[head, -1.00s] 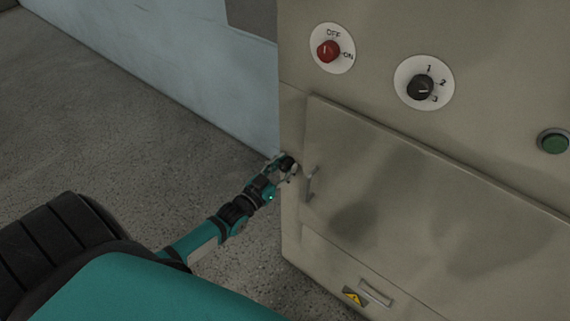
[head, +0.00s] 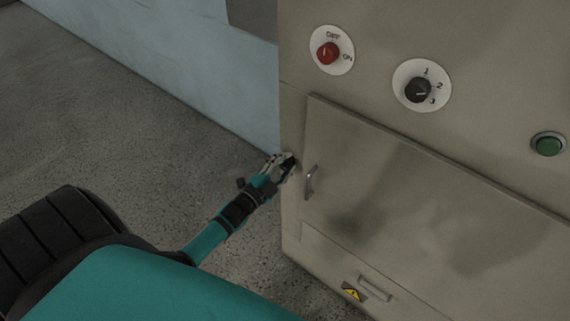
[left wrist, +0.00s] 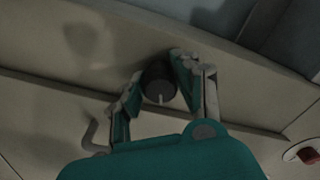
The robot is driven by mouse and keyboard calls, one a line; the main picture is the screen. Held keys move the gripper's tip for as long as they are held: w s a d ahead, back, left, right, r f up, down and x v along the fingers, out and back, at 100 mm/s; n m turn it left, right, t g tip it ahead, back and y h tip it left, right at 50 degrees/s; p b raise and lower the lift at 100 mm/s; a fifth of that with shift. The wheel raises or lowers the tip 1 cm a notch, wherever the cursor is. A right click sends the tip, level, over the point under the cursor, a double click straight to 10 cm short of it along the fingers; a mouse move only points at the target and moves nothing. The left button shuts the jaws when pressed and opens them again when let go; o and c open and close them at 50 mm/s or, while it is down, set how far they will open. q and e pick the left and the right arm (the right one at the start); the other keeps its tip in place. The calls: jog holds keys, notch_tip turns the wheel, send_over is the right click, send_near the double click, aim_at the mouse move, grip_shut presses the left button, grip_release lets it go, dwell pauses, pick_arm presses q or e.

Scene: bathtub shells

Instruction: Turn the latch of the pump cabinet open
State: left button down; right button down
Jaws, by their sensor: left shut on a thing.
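The pump cabinet (head: 420,220) stands at the right in the head view, its door shut flush. My left gripper (head: 284,166) is at the cabinet's near left edge, left of the door handle. In the left wrist view the latch (left wrist: 160,84) is a dark round knob with a pale line pointing toward the palm. The fingers of my left gripper (left wrist: 158,82) lie on both sides of the latch and are shut on it. In the head view the fingers mostly hide the latch. My right gripper is not in view.
The metal door handle (head: 310,182) is close to the right of the gripper. Above the door are a red OFF/ON knob (head: 327,53), a black numbered dial (head: 418,90) and a green button (head: 548,146). The floor (head: 130,125) left of the cabinet is clear.

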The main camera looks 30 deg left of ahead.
pick_arm(q)
jog(key=shift+m+b, duration=0.35)
jog(key=shift+m, duration=1.65)
jog(key=c, duration=1)
grip_release()
jog(key=shift+s, duration=0.1)
jog(key=s, duration=1.1)
jog(key=shift+s+a, duration=0.4)
